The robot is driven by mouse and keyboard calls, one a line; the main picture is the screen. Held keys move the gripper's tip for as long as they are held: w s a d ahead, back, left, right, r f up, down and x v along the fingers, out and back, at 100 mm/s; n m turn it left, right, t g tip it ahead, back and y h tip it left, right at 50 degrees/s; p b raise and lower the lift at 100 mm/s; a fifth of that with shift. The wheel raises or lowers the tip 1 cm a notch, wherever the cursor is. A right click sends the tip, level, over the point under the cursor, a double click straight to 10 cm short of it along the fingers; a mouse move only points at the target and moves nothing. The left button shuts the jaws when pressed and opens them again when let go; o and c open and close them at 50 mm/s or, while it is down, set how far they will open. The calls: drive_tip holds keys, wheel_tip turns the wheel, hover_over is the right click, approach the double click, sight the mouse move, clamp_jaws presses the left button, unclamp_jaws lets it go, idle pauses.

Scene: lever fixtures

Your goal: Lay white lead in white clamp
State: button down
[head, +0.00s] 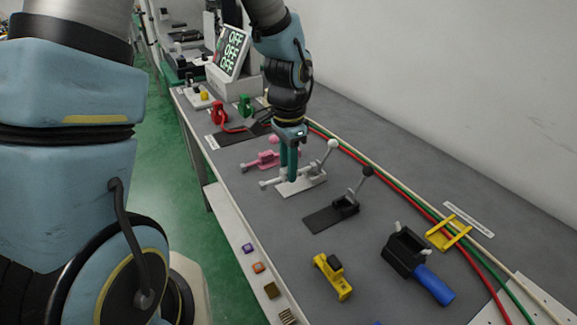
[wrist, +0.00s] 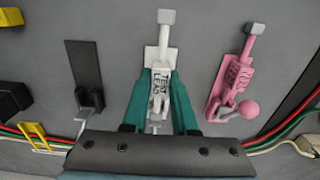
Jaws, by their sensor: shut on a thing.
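The white clamp (head: 312,188) stands on the grey bench, its white-knobbed lever (head: 333,144) raised to the right. My gripper (head: 288,178) points down over the clamp's left part. In the wrist view, my gripper's teal fingers (wrist: 160,100) are shut on the white lead (wrist: 168,70), a block lettered TEST LEAD. The lead's grey-tipped end (wrist: 167,17) points away from my wrist. The lead lies in line with the clamp's white plate (wrist: 150,60). I cannot tell whether it rests on the clamp or hangs just above. The fingers hide much of the clamp.
A pink clamp (wrist: 212,100) with a pink lettered lead (wrist: 238,72) stands close on one side, a black clamp (head: 335,210) on the other. Yellow and black-blue fixtures (head: 432,284) stand nearer. Red and green cables run along the bench's back. An OFF display (head: 231,50) stands beyond.

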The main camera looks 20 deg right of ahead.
drive_tip(key=shift+f, duration=0.2)
drive_tip(key=shift+f+b, duration=0.35)
drive_tip(key=shift+f, duration=0.45)
idle(0.4)
drive_tip(key=shift+f+b, duration=0.35)
drive_tip(key=shift+b, duration=0.05)
drive_tip(key=shift+c, duration=0.7)
unclamp_jaws()
drive_tip(key=shift+r, duration=0.1)
